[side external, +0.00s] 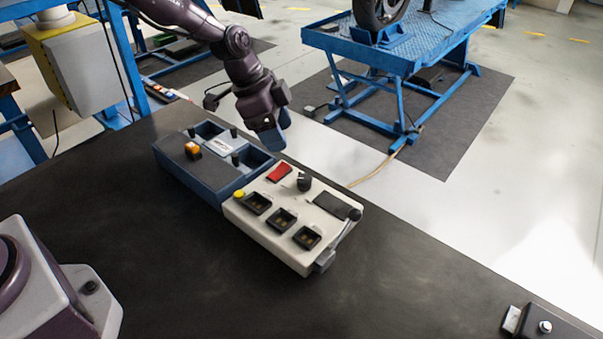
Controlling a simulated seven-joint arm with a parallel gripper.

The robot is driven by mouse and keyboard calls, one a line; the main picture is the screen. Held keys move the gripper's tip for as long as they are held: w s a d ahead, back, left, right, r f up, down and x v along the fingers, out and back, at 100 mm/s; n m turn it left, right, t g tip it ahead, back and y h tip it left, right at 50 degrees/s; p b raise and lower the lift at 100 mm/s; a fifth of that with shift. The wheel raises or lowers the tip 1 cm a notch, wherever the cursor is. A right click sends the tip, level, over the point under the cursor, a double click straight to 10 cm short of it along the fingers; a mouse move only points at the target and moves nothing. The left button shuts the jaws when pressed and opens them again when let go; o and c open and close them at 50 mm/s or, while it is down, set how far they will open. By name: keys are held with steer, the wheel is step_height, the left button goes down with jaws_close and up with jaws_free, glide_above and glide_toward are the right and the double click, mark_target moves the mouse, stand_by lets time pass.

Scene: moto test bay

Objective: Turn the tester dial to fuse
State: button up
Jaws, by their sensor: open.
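The tester (293,228) is a cream box on the dark bench. Its black dial (304,182) stands upright at the back edge of its top, right of a red patch (279,172). The marks around the dial are too small to read, so its setting cannot be told. My gripper (275,138) hangs above the blue tray, behind and to the left of the dial and apart from it. It is open, and I see nothing held in it. The fingertips are partly hidden by their angle.
A blue compartment tray (173,170) adjoins the tester's left side, with an orange-topped piece (192,149) on it. The tester also carries a yellow button (239,194), several dark sockets and a lever (350,226) at its right end. The bench front (200,270) is clear.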

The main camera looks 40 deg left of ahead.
mark_target(303, 178)
steer(key=x, duration=1.1)
steer(key=shift+f, duration=0.3)
steer(key=c, duration=0.9)
